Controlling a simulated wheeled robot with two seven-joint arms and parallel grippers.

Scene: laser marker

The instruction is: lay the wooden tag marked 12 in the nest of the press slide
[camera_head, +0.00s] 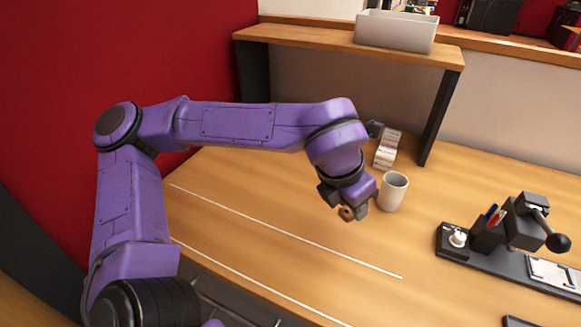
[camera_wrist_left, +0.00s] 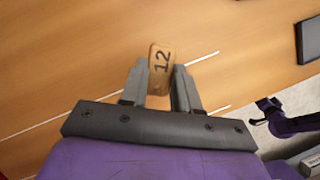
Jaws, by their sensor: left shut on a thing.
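My left gripper (camera_head: 347,208) is shut on the wooden tag (camera_head: 346,213), above the table left of the mug. In the left wrist view the tag (camera_wrist_left: 160,68) sits between both fingers (camera_wrist_left: 157,85), its dark 12 facing the camera and turned sideways. The press (camera_head: 527,222), dark with a ball-ended lever, stands at the right on a dark base. A pale plate (camera_head: 553,272) with dark marks lies in front of it; I cannot tell whether this is the slide's nest. A purple arm part with dark ends, seemingly my right gripper (camera_wrist_left: 264,111), shows at the right of the wrist view; its fingers are unclear.
A white mug (camera_head: 392,191) stands close right of my left gripper. A pale device (camera_head: 387,148) stands behind it. A shelf (camera_head: 300,37) holding a white bin (camera_head: 396,31) spans the back. The table's middle is clear.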

